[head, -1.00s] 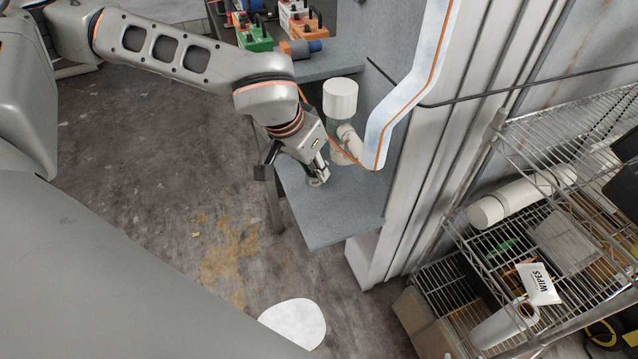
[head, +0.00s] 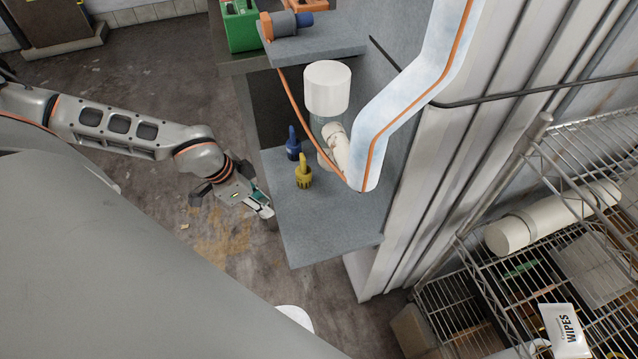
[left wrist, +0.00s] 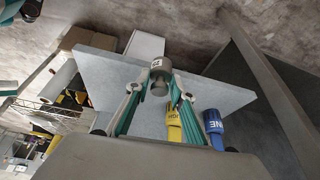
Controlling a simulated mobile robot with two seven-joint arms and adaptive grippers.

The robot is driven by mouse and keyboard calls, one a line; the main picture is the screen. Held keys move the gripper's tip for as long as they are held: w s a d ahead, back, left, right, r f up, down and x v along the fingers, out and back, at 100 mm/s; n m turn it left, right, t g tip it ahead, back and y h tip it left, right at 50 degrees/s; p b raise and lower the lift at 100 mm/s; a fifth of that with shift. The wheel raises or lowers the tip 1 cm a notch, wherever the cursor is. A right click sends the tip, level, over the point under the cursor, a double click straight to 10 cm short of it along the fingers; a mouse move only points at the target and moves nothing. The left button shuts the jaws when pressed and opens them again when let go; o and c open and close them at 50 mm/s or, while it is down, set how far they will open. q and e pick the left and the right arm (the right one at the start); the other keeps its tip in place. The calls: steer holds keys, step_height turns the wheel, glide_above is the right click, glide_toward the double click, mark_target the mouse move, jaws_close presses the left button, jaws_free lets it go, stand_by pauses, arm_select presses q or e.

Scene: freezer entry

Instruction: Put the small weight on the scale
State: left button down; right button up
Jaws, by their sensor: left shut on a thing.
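A small grey metal weight (left wrist: 159,78) with a knob shows in the left wrist view, between the tips of my left gripper (left wrist: 160,85). The green-sided fingers are shut on it. In the head view my left gripper (head: 262,206) hangs just left of the grey shelf's (head: 325,225) left edge, over the floor. The weight is too small there to make out clearly. I cannot make out a scale in either view. My right gripper is not in view.
A yellow-based object (head: 303,178) and a blue-based one (head: 292,148) stand on the shelf beside a white pipe (head: 327,88). A higher ledge (head: 325,45) holds an orange and grey device (head: 285,24). A wire rack (head: 470,275) stands right. The shelf's front is bare.

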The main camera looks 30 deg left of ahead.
arm_select(q)
steer(key=w+d, duration=0.2)
steer(key=w, duration=0.1)
steer(key=w+d+b, duration=0.1)
steer(key=w+d, duration=0.1)
steer(key=w, duration=0.1)
steer(key=w+d, duration=0.3)
steer(key=shift+w, duration=0.1)
steer(key=shift+w+d, duration=0.2)
steer(key=shift+w, duration=0.2)
steer(key=shift+w+d, duration=0.2)
steer(key=shift+w, duration=0.05)
steer(key=w+d, duration=0.1)
steer(key=w+d+b, duration=0.1)
steer(key=shift+w+f, duration=0.3)
steer(key=shift+s+a+f, duration=0.1)
steer(key=shift+f, duration=0.05)
steer(key=c, duration=2)
jaws_free()
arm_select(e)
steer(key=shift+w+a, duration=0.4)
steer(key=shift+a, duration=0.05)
